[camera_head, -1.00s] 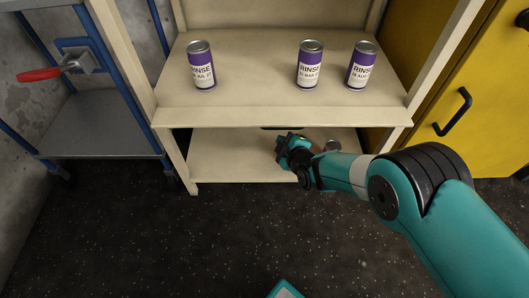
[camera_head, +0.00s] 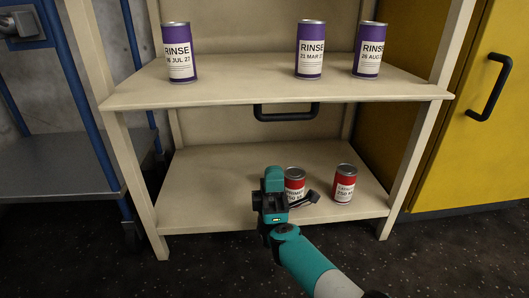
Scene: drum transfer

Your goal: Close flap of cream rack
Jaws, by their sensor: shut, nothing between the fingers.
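The cream rack (camera_head: 125,98) stands ahead with an upper and a lower shelf. A black bar handle (camera_head: 286,112) shows just below the upper shelf's front edge, in front of a cream panel. I cannot clearly tell the flap's outline or how far it is open. My gripper (camera_head: 275,190) is shut and empty. It is low, at the front of the lower shelf (camera_head: 205,170), below the handle and apart from it. It partly hides a red can (camera_head: 295,182) behind it.
Three purple cans, left (camera_head: 180,52), middle (camera_head: 310,48) and right (camera_head: 370,48), stand on the upper shelf. Another red can (camera_head: 344,184) stands on the lower shelf. A blue-framed cart (camera_head: 55,160) is on the left, a yellow cabinet (camera_head: 480,150) on the right.

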